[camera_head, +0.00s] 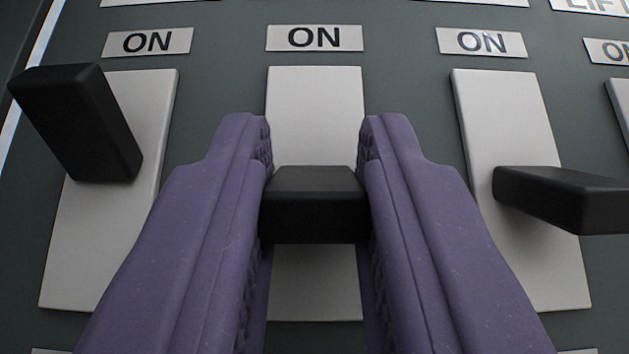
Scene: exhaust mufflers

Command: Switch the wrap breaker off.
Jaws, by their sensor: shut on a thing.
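My gripper (315,190) has two purple fingers on either side of a black breaker lever (314,215) and is shut on it. This lever stands out toward me from the middle of a pale upright plate (315,115). An ON label (314,38) sits above that plate. The name labels of the breakers are out of view or cut off, so I cannot tell which one is the wrap breaker. The lower part of the middle plate shows between the fingers. Any label below it is hidden or out of frame.
A left lever (80,120) is tilted up toward its ON label (147,42). A right lever (570,198) sticks out at about mid-height, below its ON label (482,42). Both are close beside my fingers. Another plate is cut off at the right edge. The panel (220,80) is dark grey.

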